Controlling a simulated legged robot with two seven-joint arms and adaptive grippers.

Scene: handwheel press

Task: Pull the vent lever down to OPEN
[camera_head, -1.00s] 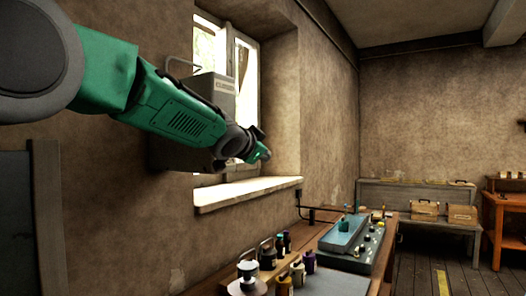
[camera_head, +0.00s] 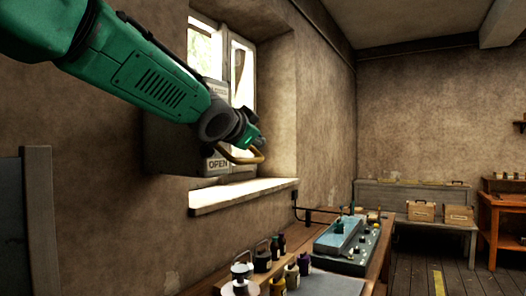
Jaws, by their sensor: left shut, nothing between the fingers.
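The vent box (camera_head: 165,150) is mounted on the wall beside the window, partly hidden by my left arm. A label near its top is mostly covered. The OPEN label (camera_head: 218,163) shows low on its face. The vent lever's looped, brass-coloured handle (camera_head: 243,159) is low, beside the OPEN label. My left gripper (camera_head: 256,143) is shut and empty, just above the handle in the picture. I cannot tell whether it touches the handle. My right gripper is out of view.
The window sill (camera_head: 240,195) juts out below the vent box. A bench (camera_head: 335,285) below holds several small bottles (camera_head: 285,270) and a blue-topped device (camera_head: 338,235). A wooden bench with boxes stands at the back right. The room's middle right is open.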

